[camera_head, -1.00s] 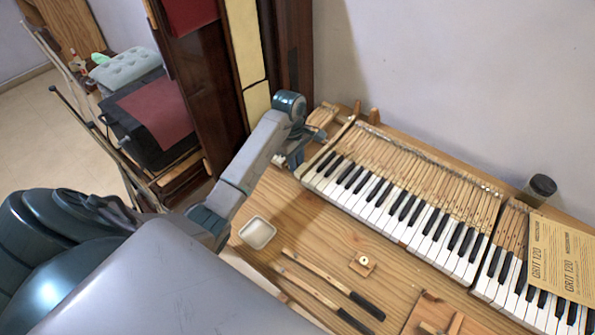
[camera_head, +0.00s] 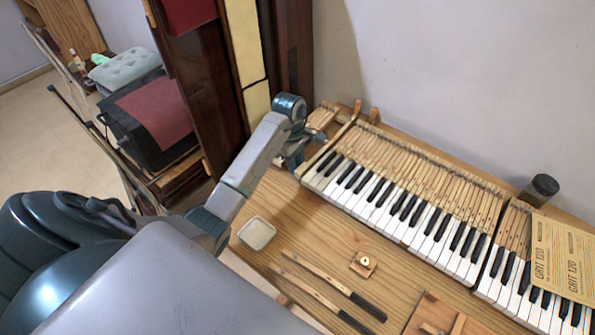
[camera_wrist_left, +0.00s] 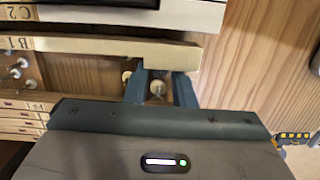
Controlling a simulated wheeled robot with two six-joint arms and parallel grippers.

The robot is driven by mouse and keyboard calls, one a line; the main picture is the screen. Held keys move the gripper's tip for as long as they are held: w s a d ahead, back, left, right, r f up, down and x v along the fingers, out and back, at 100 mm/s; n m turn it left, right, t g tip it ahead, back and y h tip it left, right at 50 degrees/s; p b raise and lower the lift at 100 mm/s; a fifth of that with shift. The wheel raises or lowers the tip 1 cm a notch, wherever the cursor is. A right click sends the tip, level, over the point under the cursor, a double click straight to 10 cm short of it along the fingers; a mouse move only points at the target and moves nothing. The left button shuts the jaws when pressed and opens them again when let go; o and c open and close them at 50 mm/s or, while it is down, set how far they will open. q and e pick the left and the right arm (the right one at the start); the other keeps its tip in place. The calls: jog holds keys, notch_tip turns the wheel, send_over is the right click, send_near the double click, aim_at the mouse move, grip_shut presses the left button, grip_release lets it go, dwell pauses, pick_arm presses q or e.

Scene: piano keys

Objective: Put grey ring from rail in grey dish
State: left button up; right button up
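A small pale dish (camera_head: 257,233), light grey to off-white, lies on the wooden bench left of the keyboard and looks empty. My left gripper (camera_head: 294,158) is at the left end of the keyboard, close to the bench. In the left wrist view its two blue fingers (camera_wrist_left: 160,90) are apart. A small round piece with a grey middle (camera_wrist_left: 157,88) shows between them. I cannot tell whether it is the grey ring or a pin end. The rail and ring cannot be made out in the head view. My right gripper is not in view.
The keyboard (camera_head: 400,207) lies along the wall. Long-handled tools (camera_head: 335,285) and a small wooden block with a pale ring (camera_head: 363,263) lie in front. Bench around the dish is clear.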

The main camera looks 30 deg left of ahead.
pick_arm(q)
jog(key=shift+f, duration=0.25)
jog(key=shift+c, duration=0.2)
jog(key=shift+c, duration=1)
jog(key=shift+r, duration=0.25)
jog(key=shift+r, duration=0.65)
jog(key=shift+r+p, duration=0.5)
jog(key=shift+r, duration=0.1)
jog(key=shift+r, duration=0.1)
